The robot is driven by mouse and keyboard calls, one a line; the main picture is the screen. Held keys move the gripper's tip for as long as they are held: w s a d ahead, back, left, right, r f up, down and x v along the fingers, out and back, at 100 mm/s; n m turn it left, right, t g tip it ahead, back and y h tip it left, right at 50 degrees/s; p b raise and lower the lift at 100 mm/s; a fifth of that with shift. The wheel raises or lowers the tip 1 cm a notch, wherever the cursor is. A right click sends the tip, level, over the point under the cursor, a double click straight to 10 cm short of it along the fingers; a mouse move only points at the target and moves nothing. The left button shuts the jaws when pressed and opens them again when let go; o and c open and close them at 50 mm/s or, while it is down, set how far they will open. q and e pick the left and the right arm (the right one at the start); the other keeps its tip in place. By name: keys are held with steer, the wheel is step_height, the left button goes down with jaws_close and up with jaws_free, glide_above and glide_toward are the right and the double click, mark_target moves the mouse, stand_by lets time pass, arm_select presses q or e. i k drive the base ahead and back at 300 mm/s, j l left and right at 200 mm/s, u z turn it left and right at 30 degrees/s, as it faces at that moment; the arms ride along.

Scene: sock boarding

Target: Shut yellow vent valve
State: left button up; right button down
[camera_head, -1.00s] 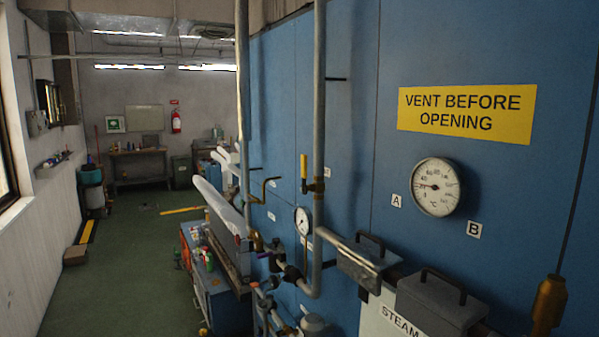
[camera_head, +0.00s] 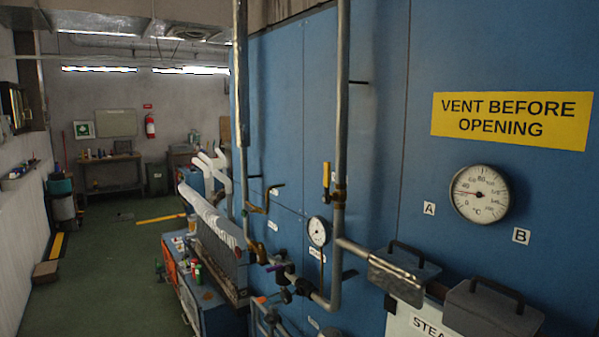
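A valve with a yellow lever (camera_head: 326,177) sits on the tall grey vertical pipe (camera_head: 342,90) in front of the blue panel. Its lever points straight up, in line with the pipe, and its brass body (camera_head: 339,195) is just below. A second lever valve (camera_head: 262,200), dark yellow to brown, is on the thinner pipe to its left. A yellow sign (camera_head: 511,119) reads "VENT BEFORE OPENING". Neither of my grippers is in view.
A dial gauge (camera_head: 479,194) and a smaller gauge (camera_head: 318,231) are near the pipes. Grey boxes with handles (camera_head: 490,308) jut out at lower right. A blue cabinet (camera_head: 214,310) stands left of the pipes. The green floor (camera_head: 105,290) further left is mostly clear.

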mark_target(327, 197)
steer(key=i+j+z, duration=0.1)
steer(key=j, duration=0.55)
steer(key=i+j, duration=0.15)
steer(key=j, duration=0.55)
steer(key=i+j+z, duration=0.15)
steer(key=j, duration=0.5)
